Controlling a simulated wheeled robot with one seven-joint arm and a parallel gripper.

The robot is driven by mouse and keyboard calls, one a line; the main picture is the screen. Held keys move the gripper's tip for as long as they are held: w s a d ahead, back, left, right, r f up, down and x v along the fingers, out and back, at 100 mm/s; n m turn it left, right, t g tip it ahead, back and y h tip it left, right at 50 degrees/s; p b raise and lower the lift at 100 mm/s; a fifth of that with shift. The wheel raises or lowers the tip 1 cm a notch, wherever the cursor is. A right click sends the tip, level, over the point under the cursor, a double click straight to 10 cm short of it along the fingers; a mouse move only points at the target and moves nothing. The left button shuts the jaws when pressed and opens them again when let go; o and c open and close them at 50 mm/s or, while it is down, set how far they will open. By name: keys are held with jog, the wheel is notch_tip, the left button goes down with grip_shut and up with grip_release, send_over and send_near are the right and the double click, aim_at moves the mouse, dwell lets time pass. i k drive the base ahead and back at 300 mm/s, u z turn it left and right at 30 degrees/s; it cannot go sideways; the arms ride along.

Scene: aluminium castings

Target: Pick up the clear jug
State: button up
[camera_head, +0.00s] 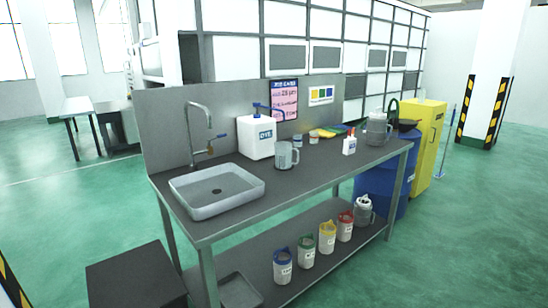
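A clear jug (285,156) with a handle on its right side stands upright on the grey workbench (330,173). It is just right of a white dispenser box (257,140) with a blue pump, and right of the sink. A second greyish, see-through jug-like vessel (377,130) stands at the bench's far right end. Another pale jug-like container (363,211) stands on the lower shelf at the right. My gripper is not in view.
A grey sink (217,190) with a tap (203,130) fills the bench's left end. Several lidded containers, one blue-topped (283,266), line the lower shelf. A blue drum (380,190) and yellow cabinet (428,145) stand right. Green floor is open in front at right.

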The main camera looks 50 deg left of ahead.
aim_at(283, 150)
jog(key=u, duration=0.3)
jog(key=i, duration=1.15)
jog(key=u, duration=0.95)
jog(key=i, duration=1.3)
jog(key=u, duration=0.9)
jog(key=i, duration=0.75)
jog(key=u, duration=0.4)
